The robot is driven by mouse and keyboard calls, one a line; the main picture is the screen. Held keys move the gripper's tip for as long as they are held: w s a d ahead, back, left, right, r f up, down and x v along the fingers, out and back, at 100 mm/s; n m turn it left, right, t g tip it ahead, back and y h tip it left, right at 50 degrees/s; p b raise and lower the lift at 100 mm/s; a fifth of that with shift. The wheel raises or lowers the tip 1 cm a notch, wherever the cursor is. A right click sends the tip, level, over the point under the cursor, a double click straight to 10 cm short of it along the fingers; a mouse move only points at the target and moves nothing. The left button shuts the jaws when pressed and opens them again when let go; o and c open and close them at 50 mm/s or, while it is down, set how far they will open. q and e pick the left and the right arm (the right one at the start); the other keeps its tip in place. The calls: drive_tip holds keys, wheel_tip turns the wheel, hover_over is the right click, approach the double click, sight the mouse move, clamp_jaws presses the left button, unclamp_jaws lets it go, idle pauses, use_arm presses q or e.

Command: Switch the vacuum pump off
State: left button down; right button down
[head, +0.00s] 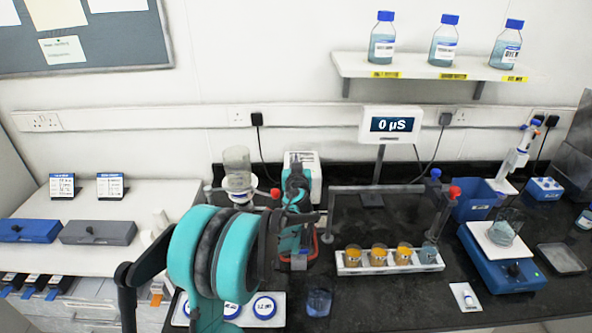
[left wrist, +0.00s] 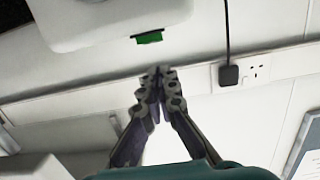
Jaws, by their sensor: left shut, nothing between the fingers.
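A white box-shaped unit (head: 308,160), which looks like the vacuum pump, stands against the back wall behind my left arm; its lower front is hidden in the head view. In the left wrist view a white housing (left wrist: 105,20), apparently the same unit, fills the top left, with a small green switch (left wrist: 149,38) on its edge. My left gripper (left wrist: 158,76) is shut and empty. Its fingertips appear just below the green switch in that view, with a gap showing between them. In the head view this gripper is mostly hidden behind its own wrist. My right gripper is not in view.
A glass vessel (head: 238,163) stands left of the pump. A meter reading 0 µS (head: 391,125) stands to the right, behind a rack of cups (head: 390,261). A blue balance (head: 502,262) is at the right. Lidded containers (head: 264,307) sit in front, near my forearm.

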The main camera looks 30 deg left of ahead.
use_arm(q)
drive_tip(key=shift+w+f+b, duration=0.1)
drive_tip(key=shift+f+b, duration=0.2)
drive_tip(key=shift+f, duration=0.85)
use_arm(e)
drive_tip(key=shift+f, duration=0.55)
